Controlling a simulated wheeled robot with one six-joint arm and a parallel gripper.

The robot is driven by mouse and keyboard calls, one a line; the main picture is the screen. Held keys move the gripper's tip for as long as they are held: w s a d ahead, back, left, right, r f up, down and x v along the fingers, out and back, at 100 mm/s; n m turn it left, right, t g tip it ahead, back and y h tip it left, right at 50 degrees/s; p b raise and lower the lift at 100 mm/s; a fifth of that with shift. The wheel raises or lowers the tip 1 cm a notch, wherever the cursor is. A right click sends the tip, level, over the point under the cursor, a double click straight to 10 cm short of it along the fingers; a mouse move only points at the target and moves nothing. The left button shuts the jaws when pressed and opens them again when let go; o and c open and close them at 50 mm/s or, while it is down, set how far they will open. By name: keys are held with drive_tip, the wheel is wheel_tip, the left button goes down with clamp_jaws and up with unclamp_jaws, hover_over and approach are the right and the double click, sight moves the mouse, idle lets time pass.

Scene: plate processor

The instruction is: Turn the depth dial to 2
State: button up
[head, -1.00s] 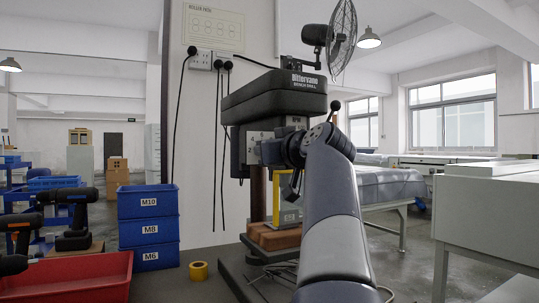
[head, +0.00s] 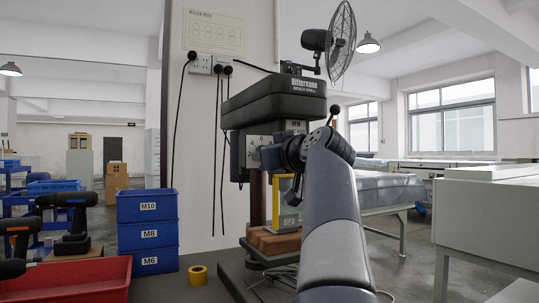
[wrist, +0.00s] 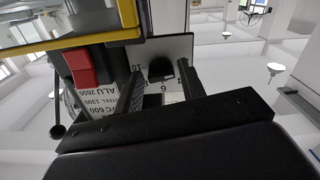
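The depth dial (wrist: 160,69) is a dark knob on a pale plate with printed numbers in the wrist view; 10, 8 and 6 can be made out. My gripper (wrist: 161,74) is open, with one finger on each side of the dial and a visible gap to each. I cannot tell how deep the fingers reach along the knob, nor the dial's setting. In the head view the pale dial plate (head: 259,132) is on the front of the bench drill (head: 272,101). My gripper (head: 264,156) is in front of it and hides the dial.
A yellow guard frame (head: 275,202) is below the drill head, and it crosses the top of the wrist view (wrist: 70,47). A red switch part (wrist: 81,70) and a lever with a ball end (wrist: 57,131) are close by. Blue bins (head: 147,234) stand at the left.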

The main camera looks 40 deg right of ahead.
drive_tip(key=v, duration=1)
drive_tip(key=shift+s, duration=0.4)
drive_tip(key=x, duration=1)
drive_tip(key=shift+w, duration=0.4)
drive_tip(key=shift+s, duration=0.1)
